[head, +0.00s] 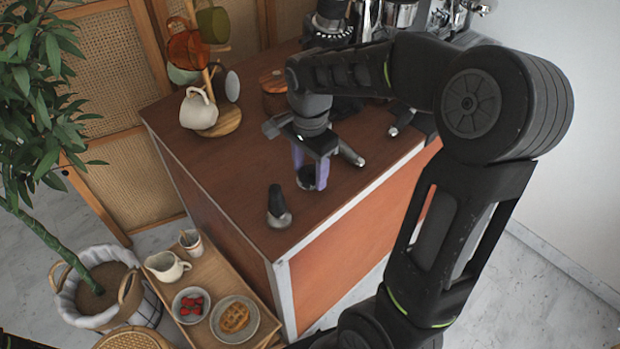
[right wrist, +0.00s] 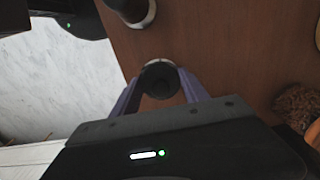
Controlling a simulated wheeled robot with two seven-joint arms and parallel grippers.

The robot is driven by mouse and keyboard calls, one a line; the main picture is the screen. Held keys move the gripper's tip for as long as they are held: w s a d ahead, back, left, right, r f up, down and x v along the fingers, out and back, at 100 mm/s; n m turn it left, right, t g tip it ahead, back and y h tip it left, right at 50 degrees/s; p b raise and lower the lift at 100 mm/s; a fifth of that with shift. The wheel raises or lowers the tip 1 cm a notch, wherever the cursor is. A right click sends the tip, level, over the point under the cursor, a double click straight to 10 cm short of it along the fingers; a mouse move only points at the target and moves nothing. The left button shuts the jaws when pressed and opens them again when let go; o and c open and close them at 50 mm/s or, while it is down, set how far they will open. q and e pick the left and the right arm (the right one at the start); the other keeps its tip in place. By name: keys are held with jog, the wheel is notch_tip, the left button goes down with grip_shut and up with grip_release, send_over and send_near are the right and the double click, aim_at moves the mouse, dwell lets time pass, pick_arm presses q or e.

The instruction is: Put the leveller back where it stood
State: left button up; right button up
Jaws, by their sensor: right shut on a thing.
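The leveller (head: 306,178) is a small dark round piece low between the purple fingers of my right gripper (head: 311,176). My right gripper is shut on it over the brown cart top (head: 226,166). In the right wrist view the leveller (right wrist: 160,80) shows as a black disc between both fingertips (right wrist: 160,84). Its underside is hidden, so I cannot tell whether it touches the cart top. A tamper-like tool (head: 279,208) with a black handle and metal base stands apart, nearer the cart's front left corner. My left gripper is not in view.
A mug tree with a cream mug (head: 198,109) stands at the back left. A wooden canister (head: 274,92) and the coffee machine (head: 398,13) are behind my right gripper. A low side table (head: 203,258) with dishes is beside the cart.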

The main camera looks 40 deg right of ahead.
aim_at(310, 174)
jog(key=shift+f, duration=1.7)
jog(key=shift+f, duration=0.1)
jog(key=o, duration=1.5)
jog(key=shift+o, duration=0.2)
notch_tip(310, 174, up, 12)
jog(key=shift+r+b, duration=0.1)
jog(key=shift+b, duration=0.45)
